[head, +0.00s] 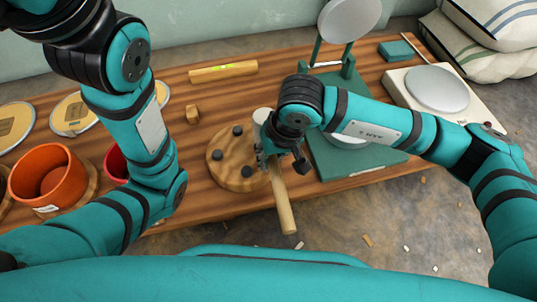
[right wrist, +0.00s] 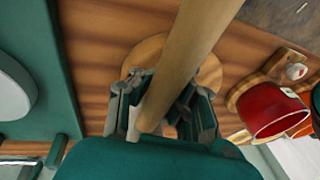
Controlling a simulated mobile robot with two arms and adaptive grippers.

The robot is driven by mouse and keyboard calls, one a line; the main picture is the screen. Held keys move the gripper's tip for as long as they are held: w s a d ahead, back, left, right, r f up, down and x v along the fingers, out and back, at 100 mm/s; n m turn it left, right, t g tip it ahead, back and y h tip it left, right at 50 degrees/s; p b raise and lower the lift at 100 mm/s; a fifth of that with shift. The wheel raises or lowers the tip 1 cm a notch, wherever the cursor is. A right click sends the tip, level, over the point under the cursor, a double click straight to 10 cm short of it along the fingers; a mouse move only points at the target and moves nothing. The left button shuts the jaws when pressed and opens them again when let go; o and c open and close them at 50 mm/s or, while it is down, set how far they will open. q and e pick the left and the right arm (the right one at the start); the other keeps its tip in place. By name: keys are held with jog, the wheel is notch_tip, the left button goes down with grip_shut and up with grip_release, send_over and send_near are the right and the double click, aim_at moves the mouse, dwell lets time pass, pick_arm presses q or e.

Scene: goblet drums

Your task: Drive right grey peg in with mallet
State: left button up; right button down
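A round wooden board (head: 228,177) lies on the table with dark grey pegs in it. The far peg (head: 237,130), left peg (head: 217,155) and near peg (head: 246,171) show in the head view. The board's right side, where the right peg would be, is hidden by my gripper. The mallet has a pale head (head: 262,117) and a wooden handle (head: 284,205) reaching past the table's front edge. My right gripper (head: 273,156) is around the handle. In the right wrist view, the handle (right wrist: 190,45) passes between the fingers (right wrist: 162,115). My left gripper is out of view.
A green stand (head: 340,165) is close on the right, with a white scale (head: 438,90) beyond it. An orange pot (head: 47,176) and a red cup (head: 115,164) stand left.

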jog(key=shift+f+g+b, duration=0.5)
jog(key=shift+f+b, duration=0.15)
jog(key=shift+f, duration=0.65)
jog(key=shift+r, duration=0.1)
jog(key=shift+a+p+v, duration=0.2)
jog(key=shift+p+v, duration=0.25)
jog(key=shift+v, duration=0.35)
jog(key=shift+a+p+v, duration=0.15)
jog(key=shift+p+v, duration=0.25)
jog(key=shift+v, duration=0.4)
jog(key=shift+a+p+v, duration=0.2)
jog(key=shift+p+v, duration=0.25)
jog(key=shift+v, duration=0.35)
jog(key=shift+r, duration=0.1)
